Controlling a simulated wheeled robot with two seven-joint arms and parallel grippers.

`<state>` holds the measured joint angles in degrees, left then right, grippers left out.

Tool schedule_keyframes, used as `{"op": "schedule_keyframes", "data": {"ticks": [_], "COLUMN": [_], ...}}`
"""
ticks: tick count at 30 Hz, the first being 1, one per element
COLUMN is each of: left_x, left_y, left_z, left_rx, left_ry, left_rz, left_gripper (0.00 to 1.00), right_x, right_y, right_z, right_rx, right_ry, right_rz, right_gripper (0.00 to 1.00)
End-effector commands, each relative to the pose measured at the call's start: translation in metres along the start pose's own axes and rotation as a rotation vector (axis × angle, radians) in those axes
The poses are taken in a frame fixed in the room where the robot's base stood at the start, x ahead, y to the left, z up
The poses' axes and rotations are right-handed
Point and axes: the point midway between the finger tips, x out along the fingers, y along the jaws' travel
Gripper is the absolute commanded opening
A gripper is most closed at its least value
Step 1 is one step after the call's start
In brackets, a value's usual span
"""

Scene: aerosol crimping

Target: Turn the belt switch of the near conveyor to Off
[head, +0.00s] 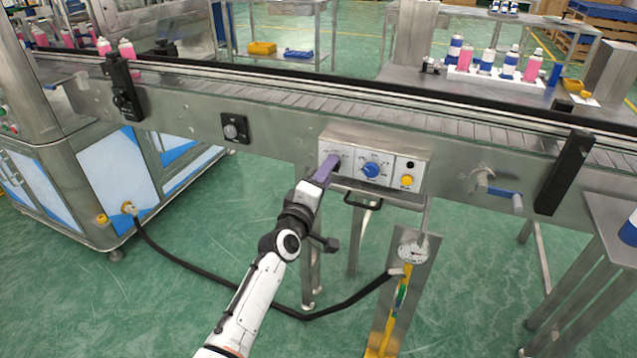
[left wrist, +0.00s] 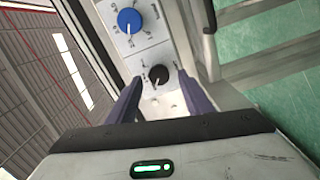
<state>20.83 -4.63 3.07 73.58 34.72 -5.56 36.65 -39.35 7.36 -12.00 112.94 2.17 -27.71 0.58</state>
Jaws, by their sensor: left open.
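The near conveyor (head: 270,119) runs across the head view, with a control panel (head: 398,152) on its front side. The panel has a blue dial (head: 371,170), a yellow button (head: 407,180) and, at its left end, a black knob. In the left wrist view the black knob (left wrist: 159,75) sits between my left gripper's fingers, beyond their tips, and the blue dial (left wrist: 129,21) is above it. My left gripper (head: 328,165) is at the panel's left end and hides most of the black knob in the head view. It is open, its two purple fingers (left wrist: 163,84) apart. My right gripper is out of view.
A black handle (head: 362,201) sticks out below the panel. A gauge stand (head: 412,252) with a black hose stands in front of it. A lever with a blue grip (head: 503,196) is to the right. Bottles (head: 485,62) stand at the back right.

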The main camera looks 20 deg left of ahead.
Motion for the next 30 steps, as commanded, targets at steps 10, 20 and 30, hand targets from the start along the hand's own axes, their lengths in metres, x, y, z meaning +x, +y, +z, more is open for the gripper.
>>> {"op": "schedule_keyframes", "data": {"ticks": [10,20,30], "left_x": [-0.067,-0.085,-0.108], "left_y": [0.003,0.001,-0.026], "left_z": [-0.001,0.000,0.014], "left_rx": [0.000,-0.001,0.113], "left_ry": [-0.001,0.000,-0.050], "left_rz": [-0.003,0.000,-0.054], "left_gripper": [0.46,0.46,0.46], "right_x": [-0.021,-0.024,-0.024], "right_y": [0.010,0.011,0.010], "right_z": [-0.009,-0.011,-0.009], "right_rx": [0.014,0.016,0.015], "right_ry": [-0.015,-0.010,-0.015], "right_rz": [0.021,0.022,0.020], "right_gripper": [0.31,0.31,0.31]}}
